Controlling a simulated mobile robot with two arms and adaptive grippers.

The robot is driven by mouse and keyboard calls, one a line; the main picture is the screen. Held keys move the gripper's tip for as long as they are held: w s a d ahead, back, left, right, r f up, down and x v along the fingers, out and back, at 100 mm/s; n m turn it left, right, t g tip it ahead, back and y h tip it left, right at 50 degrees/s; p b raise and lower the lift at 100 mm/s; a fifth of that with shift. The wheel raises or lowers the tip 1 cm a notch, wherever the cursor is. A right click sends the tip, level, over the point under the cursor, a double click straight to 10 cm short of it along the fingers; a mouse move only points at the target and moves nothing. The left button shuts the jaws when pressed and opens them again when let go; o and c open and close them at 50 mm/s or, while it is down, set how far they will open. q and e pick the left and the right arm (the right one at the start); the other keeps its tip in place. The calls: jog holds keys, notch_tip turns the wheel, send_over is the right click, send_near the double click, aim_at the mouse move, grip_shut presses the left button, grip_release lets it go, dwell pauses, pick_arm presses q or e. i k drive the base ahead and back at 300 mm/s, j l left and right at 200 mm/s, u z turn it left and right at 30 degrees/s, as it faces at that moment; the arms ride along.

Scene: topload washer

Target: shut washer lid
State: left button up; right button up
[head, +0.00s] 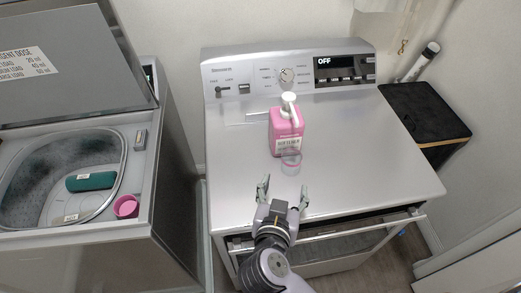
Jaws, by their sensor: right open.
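The washer (175,200) stands on the left with its grey lid (70,60) raised and tilted back. A white label with dose text shows on the lid. The open drum (60,160) holds a teal bottle-like item (90,181), and a pink cup (126,206) sits at the drum's right front rim. My right gripper (284,188) is open and empty, above the front part of the dryer-like machine, to the right of the washer and well apart from the lid. My left gripper is not in view.
The neighbouring silver machine (350,150) bears a pink pump bottle (287,132) and a small clear cup (291,161) just ahead of my right gripper. Its front door (350,238) appears partly open. A black bin (425,112) stands at right. The machine's top right is clear.

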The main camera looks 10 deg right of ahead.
aim_at(60, 60)
jog(key=u, duration=1.4)
